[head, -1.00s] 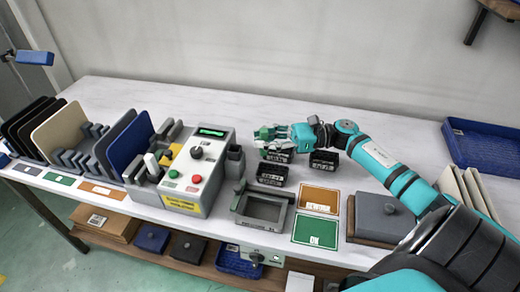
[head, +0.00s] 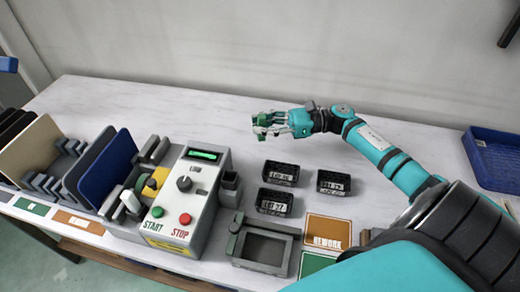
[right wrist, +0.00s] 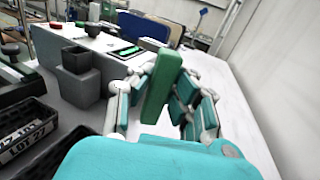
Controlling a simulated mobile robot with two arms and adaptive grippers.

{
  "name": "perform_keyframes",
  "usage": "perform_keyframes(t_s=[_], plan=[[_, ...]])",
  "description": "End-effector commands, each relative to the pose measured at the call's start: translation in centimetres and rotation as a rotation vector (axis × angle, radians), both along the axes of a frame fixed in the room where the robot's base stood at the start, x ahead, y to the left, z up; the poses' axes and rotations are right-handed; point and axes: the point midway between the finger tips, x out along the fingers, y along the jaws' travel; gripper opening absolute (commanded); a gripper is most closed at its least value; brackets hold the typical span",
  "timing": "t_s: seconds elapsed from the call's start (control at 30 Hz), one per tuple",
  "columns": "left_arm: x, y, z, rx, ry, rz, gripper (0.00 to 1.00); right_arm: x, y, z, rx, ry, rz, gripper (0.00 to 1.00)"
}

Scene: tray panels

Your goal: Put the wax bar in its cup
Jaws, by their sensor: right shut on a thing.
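The green wax bar (right wrist: 162,88) is upright between the fingers of my right gripper (head: 272,126), which is shut on it. In the head view the bar (head: 260,120) shows as a small green block at the fingertips, above the table behind the small bins. The cup seems to be the square grey holder (head: 230,187) on the right side of the control box. In the right wrist view this cup (right wrist: 82,80) stands to the left of the bar, apart from it, with a dark open top. My left gripper is not in view.
Several black bins (head: 281,173) with lot labels stand right of the cup. The grey control box (head: 190,195) has START and STOP buttons. A grey framed fixture (head: 264,248) and a REWORK card (head: 327,231) lie in front. The back of the table is clear.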

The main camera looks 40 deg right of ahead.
Motion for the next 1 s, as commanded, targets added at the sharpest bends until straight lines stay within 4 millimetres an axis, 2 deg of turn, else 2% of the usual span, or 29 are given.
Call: perform_keyframes(t_s=[0.1,0.3,0.53,0.8,0.97,1.0], plan=[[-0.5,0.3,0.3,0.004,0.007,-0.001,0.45,0.0,0.1,-2.2,0.005,0.003,-0.001,0.0],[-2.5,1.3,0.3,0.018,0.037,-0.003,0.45,0.0,0.1,-4.4,0.002,0.001,0.0,0.0],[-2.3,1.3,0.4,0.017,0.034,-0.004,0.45,0.0,0.1,-7.6,0.002,0.001,-0.001,0.0],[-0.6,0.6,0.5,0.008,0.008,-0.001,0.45,-0.1,0.1,-8.3,0.0,0.0,0.001,0.0],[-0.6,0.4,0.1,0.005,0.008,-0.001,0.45,-0.1,0.1,-8.6,0.0,0.0,0.001,0.0],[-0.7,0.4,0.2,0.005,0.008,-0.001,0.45,-0.1,0.1,-8.5,0.0,0.0,0.001,0.17]])
